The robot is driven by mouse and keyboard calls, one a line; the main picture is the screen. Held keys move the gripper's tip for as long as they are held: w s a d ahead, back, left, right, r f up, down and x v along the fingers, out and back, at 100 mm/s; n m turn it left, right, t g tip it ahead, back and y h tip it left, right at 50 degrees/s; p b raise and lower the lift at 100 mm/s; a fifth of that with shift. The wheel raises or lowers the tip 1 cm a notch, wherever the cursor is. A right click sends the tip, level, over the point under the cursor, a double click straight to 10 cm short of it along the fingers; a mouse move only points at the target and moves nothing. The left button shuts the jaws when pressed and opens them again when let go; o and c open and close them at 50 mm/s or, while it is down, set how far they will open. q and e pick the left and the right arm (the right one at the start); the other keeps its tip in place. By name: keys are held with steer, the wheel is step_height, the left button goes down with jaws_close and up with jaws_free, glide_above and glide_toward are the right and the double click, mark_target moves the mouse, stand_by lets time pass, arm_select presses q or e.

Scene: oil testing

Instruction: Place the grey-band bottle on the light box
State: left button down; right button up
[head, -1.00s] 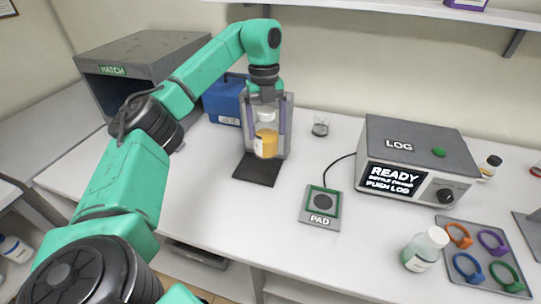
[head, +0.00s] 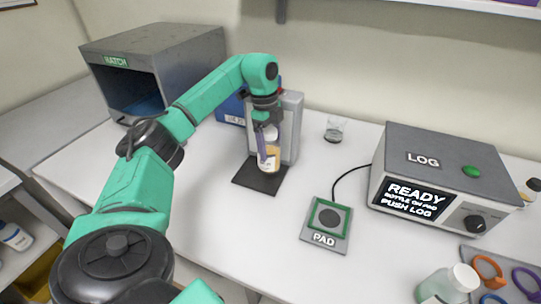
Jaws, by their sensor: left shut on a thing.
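A finger covers part of the bottle, and I cannot make out a grey band. I cannot tell whether the bottle's bottom touches the mat. My right gripper is not in view.
A blue box (head: 233,108) stands behind my left arm, and a grey HATCH cabinet (head: 185,68) at back left. White table around the PAD is clear.

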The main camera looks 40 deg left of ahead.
mark_target(267, 131)
arm_select(q)
steer(key=f, duration=0.2)
steer(key=shift+s+f, duration=0.2)
steer(key=shift+f, duration=0.6)
jaws_free()
steer(key=shift+r, duration=0.5)
steer(key=r, duration=0.7)
steer(key=a+r, duration=0.1)
steer(key=r, duration=0.2)
steer(key=shift+a+r+b, duration=0.1)
steer(key=shift+r+b, duration=0.1)
steer(key=shift+b, duration=0.1)
steer(key=shift+s+r, duration=0.1)
steer(key=shift+r, duration=0.2)
steer(key=shift+r, duration=0.1)
